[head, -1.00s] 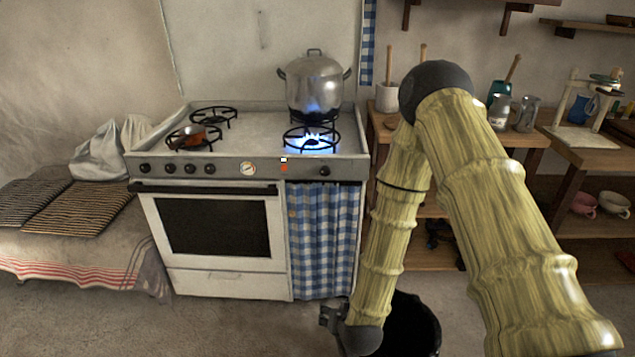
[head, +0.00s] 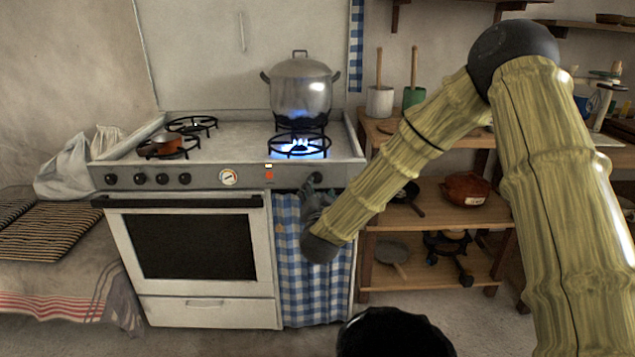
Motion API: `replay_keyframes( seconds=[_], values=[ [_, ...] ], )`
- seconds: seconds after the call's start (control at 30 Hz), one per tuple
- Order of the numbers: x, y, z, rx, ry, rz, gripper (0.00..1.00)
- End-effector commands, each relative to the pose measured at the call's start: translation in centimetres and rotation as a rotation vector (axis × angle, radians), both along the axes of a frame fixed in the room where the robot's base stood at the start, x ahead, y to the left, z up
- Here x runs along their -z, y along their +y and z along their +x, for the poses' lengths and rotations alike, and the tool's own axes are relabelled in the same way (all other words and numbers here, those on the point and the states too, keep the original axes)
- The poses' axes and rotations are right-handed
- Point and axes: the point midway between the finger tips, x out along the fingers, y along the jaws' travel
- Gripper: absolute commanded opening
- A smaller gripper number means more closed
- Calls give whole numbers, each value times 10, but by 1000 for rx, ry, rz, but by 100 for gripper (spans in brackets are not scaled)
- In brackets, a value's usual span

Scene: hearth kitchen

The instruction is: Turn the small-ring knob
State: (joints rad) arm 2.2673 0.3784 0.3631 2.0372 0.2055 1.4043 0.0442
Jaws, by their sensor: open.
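The stove (head: 215,190) has several black knobs on its front panel. A row of them (head: 162,179) is left of the round dial, and one more knob (head: 316,177) sits at the panel's right end. No readable label shows which is the small-ring knob. My gripper (head: 316,186) is open, right at the right-end knob and partly covering it. I cannot tell whether its fingers touch or straddle the knob. The front right burner (head: 299,147) is lit with a blue flame.
A large lidded pot (head: 301,90) stands on the back right burner. A small brown pan (head: 167,147) is on the front left ring. A checked curtain (head: 287,240) hangs below my gripper. Wooden shelves (head: 435,200) with cookware stand to the right.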

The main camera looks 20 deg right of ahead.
Motion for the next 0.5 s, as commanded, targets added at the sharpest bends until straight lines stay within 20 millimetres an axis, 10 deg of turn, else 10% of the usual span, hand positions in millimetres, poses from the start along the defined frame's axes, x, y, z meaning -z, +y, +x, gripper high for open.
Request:
replay_keyframes(
  seconds=[0.5],
  values=[
    [2,-23,72,2,1,-1,56]
  ],
)
